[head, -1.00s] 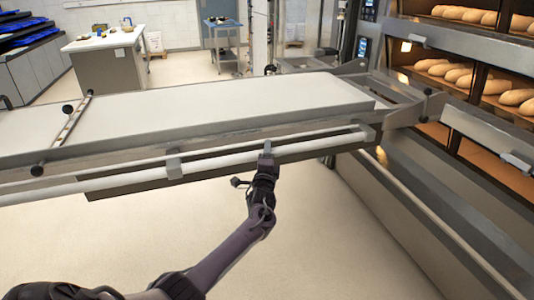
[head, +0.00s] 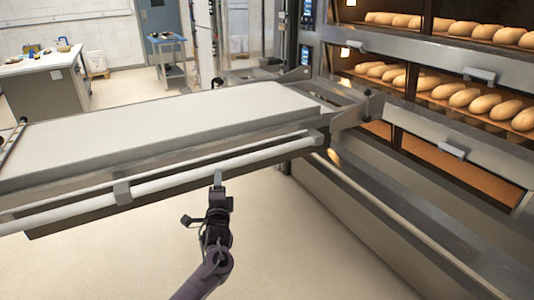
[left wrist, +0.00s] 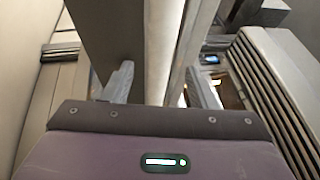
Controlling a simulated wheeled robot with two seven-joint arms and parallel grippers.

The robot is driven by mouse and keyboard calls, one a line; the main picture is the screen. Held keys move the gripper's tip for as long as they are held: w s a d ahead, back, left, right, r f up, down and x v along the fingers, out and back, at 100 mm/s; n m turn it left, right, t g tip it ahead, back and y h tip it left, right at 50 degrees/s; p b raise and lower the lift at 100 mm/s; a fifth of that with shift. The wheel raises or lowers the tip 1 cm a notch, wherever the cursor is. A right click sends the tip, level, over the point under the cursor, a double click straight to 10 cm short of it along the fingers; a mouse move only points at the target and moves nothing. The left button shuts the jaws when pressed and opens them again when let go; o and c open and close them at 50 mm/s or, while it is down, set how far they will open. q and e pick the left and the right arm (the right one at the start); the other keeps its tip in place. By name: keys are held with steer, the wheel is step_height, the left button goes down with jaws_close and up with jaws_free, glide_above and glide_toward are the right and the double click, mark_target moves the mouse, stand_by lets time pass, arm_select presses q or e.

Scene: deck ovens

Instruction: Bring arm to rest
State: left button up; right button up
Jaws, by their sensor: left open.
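My left gripper (head: 218,180) is open in the head view, just below and in front of the white bar (head: 160,184) along the near side of the loader. In the left wrist view, the two grey fingers of my left gripper (left wrist: 162,86) stand apart, and the white bar (left wrist: 163,45) shows between or beyond them. I cannot tell whether they touch it. Nothing is held. The loader's flat pale bed (head: 160,125) lies behind the bar. My right gripper is not in view.
Deck ovens with loaves (head: 470,97) stand at the right, with a steel rail (head: 400,225) along their front. A work table (head: 45,65) and a small trolley (head: 168,52) are at the back. The floor (head: 290,250) below the loader is clear.

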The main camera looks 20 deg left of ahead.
arm_select(q)
steer(key=s+d+f+n+g+h, duration=0.15)
steer(key=s+f, duration=0.35)
steer(key=f, duration=0.7)
steer(key=s+d+f+n+g+h, duration=0.1)
steer(key=s+d+f+g+h, duration=0.15)
steer(key=s+f, duration=0.65)
steer(key=s+d+f+n+g+h, duration=0.1)
steer(key=s+d+f+g+h, duration=0.15)
steer(key=f, duration=1.25)
steer(key=s+d+f+n+g+h, duration=0.1)
steer(key=s+d+f+n+g, duration=0.15)
steer(key=s+f, duration=0.6)
steer(key=s+d+f+n+g+h, duration=0.1)
steer(key=s+d+f+g, duration=0.4)
steer(key=s, duration=0.6)
steer(key=s+d+f+n+g, duration=0.1)
steer(key=s+d+f, duration=0.1)
steer(key=s, duration=0.7)
steer(key=s+d+f+n+g+h, duration=0.1)
steer(key=s+d+f+n, duration=0.1)
steer(key=s, duration=0.8)
step_height(320, 180, down, 3)
steer(key=shift+s+d+r+n+g, duration=0.15)
steer(key=shift+s+d+n+g, duration=0.15)
steer(key=shift+d, duration=0.2)
